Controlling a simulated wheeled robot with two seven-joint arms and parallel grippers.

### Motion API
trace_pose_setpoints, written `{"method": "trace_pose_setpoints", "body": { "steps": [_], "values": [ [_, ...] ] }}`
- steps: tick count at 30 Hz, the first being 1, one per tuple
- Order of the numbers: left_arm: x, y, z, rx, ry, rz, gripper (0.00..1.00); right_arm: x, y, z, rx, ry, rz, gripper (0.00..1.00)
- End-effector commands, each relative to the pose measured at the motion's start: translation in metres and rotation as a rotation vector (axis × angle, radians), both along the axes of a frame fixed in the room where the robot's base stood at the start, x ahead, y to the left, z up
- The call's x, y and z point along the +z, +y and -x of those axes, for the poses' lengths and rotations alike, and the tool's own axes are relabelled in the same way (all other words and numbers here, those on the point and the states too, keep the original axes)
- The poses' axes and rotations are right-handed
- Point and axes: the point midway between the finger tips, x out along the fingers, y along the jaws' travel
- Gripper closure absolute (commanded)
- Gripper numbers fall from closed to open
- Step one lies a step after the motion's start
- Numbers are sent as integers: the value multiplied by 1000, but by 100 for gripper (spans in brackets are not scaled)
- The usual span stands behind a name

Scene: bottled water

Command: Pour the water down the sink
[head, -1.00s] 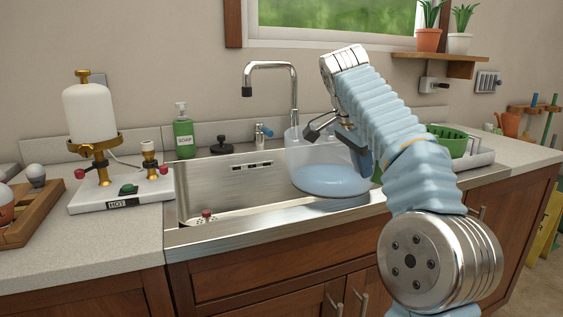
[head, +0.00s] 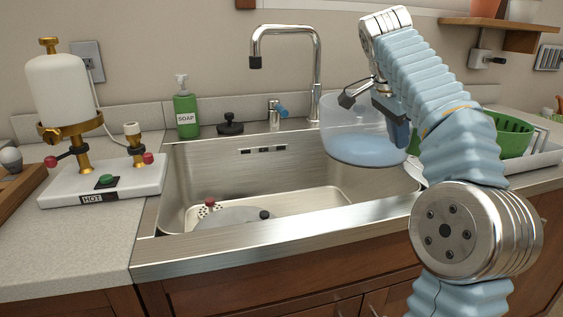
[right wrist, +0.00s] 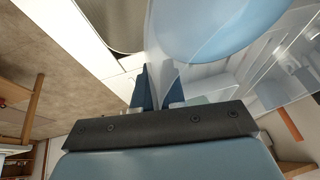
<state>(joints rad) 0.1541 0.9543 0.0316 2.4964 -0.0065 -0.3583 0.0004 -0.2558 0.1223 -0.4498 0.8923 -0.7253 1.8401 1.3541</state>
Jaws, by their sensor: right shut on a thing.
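A clear pitcher (head: 345,125) with bluish water (head: 362,150) in it is held upright, over the right end of the steel sink (head: 180,185). The faucet (head: 285,45) stands behind the sink, left of the pitcher. My left gripper is not in view.
A hot-water dispenser (head: 105,185) stands on the left counter. A green soap bottle (head: 186,115) and a black stopper (head: 230,126) are behind the sink. A green rack (head: 515,135) is on the right. A grey disc lies in the sink basin; the space above its left and middle is free.

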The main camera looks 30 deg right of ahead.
Motion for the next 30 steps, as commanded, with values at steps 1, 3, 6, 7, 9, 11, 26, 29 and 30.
{"method": "trace_pose_setpoints", "body": {
  "steps": [1, 3, 6, 7, 9, 11, 26, 29, 30],
  "values": [
    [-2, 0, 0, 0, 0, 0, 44, -1, 1, -1, -1, 1, 8, 100],
    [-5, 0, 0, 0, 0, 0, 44, -2, 3, -1, -2, 8, 26, 100],
    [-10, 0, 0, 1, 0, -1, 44, -4, 6, -3, -6, 20, 59, 100],
    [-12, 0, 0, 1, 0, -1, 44, -5, 7, -3, -8, 24, 71, 100],
    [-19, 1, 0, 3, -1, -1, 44, -8, 9, -4, -10, 38, 104, 100],
    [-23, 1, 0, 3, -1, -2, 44, -9, 11, -4, -12, 47, 132, 100],
    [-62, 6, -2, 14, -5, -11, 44, -20, 34, -13, -16, 134, 366, 100],
    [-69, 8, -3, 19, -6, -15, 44, -23, 40, -15, -17, 152, 413, 100],
    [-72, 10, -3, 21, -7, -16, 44, -24, 42, -16, -18, 158, 431, 100]
  ]
}}
